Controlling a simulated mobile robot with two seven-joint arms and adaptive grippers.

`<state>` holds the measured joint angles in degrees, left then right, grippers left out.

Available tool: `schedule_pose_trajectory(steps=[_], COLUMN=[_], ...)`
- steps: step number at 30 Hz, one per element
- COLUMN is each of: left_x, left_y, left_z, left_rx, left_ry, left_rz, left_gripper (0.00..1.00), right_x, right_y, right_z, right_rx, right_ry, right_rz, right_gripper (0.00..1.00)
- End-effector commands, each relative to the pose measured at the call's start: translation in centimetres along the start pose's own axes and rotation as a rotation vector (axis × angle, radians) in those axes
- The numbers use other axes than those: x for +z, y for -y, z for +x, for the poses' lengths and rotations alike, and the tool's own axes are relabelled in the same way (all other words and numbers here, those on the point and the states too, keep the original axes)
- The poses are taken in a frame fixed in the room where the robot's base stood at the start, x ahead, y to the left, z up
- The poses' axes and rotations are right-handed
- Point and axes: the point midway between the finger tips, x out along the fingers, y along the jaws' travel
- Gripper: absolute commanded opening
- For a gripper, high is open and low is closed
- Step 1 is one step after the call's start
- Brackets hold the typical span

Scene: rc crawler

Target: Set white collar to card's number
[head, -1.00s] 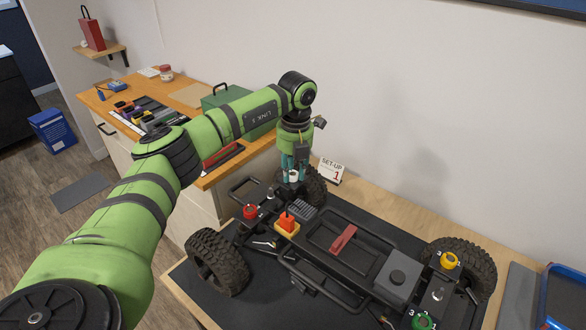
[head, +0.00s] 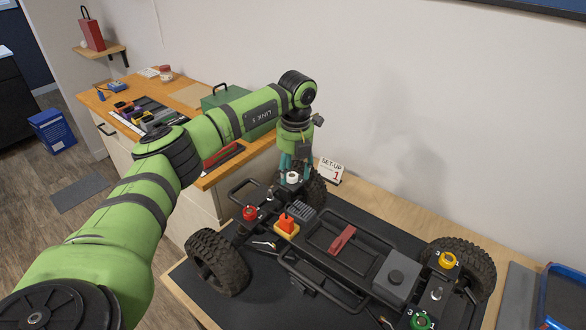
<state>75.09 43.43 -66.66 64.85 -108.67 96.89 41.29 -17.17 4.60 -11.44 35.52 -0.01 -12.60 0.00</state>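The white collar (head: 292,177) sits on top of a shock tower at the crawler's far left corner, by the back left wheel. My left gripper (head: 293,180) points down over it, with its teal fingers on either side of the collar. The fingers look spread, and I cannot tell whether they touch it. The set-up card (head: 331,171) stands behind the crawler and reads "SET-UP 1". Any number on the white collar is too small to read. My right gripper is not in view.
The crawler chassis (head: 335,240) lies on a black mat. A red collar (head: 250,213), a yellow collar (head: 448,260) and a green collar (head: 421,321) sit at its other corners. A blue tray (head: 562,298) is at the right edge. The wall is close behind the card.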

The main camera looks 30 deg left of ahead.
Motion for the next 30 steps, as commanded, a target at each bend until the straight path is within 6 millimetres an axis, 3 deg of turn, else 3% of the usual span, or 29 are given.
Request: schedule_pose_trajectory(steps=[8,21,30], left_x=[0.0,0.0,0.0], left_y=[0.0,0.1,0.0], left_z=[-0.9,-9.6,-12.0], left_rx=[0.000,-0.001,0.001], left_ry=[0.000,0.002,-0.001], left_rz=[0.001,0.001,0.001], left_gripper=[0.53,0.53,0.53], right_x=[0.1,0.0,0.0], right_y=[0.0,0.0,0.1], right_z=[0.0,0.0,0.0], right_rx=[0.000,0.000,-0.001], right_ry=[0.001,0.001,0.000], right_rz=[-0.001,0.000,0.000], right_gripper=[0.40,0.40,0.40])
